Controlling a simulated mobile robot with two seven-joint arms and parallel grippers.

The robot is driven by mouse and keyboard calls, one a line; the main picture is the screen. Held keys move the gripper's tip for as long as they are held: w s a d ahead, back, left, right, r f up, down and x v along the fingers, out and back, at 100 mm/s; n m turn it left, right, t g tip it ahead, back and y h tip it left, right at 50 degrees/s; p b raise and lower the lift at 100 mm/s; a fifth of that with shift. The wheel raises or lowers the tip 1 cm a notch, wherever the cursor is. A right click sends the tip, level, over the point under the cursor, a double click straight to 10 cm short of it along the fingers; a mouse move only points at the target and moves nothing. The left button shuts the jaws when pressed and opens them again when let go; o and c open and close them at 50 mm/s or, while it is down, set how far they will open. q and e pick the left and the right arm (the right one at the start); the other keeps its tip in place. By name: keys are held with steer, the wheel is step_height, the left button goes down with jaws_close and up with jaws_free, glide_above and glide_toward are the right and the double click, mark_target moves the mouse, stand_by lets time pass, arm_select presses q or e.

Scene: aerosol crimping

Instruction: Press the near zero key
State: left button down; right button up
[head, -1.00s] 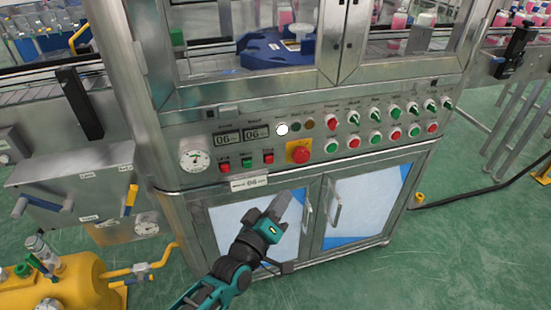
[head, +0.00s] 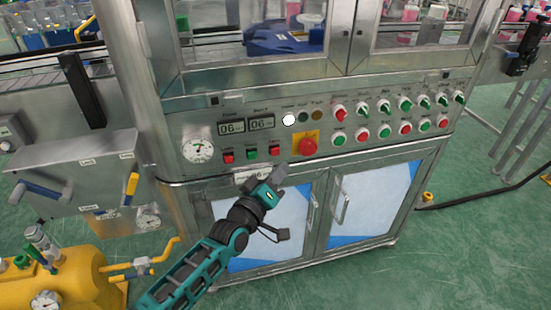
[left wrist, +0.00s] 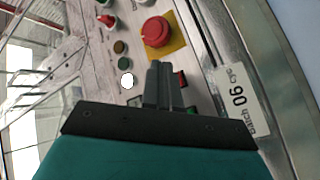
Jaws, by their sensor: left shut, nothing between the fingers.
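A row of small square keys sits under two displays reading 06: a left red key (head: 228,157), a green key (head: 251,154) and a right red key (head: 274,150). Their labels are too small to read, so I cannot tell which is the zero key. Contact cannot be told. My right gripper is not in view.
A red emergency button (head: 306,146) on a yellow plate stands right of the keys, with coloured buttons and switches beyond. A white lamp (head: 288,119) is above. A batch label (head: 252,177) and cabinet doors (head: 370,200) lie below. A gauge (head: 198,149) is at left.

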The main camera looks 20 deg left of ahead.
mark_target(275, 151)
arm_select(q)
steer(key=shift+w+a+b, duration=0.35)
steer(key=shift+w+a, duration=0.4)
steer(key=shift+w, duration=0.3)
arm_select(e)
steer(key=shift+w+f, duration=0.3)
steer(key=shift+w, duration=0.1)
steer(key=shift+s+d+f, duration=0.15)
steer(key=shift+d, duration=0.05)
arm_select(q)
steer(key=shift+w, duration=0.1)
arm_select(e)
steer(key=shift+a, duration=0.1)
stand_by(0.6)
arm_select(q)
steer(key=shift+w+a, duration=0.2)
steer(key=shift+w, duration=0.05)
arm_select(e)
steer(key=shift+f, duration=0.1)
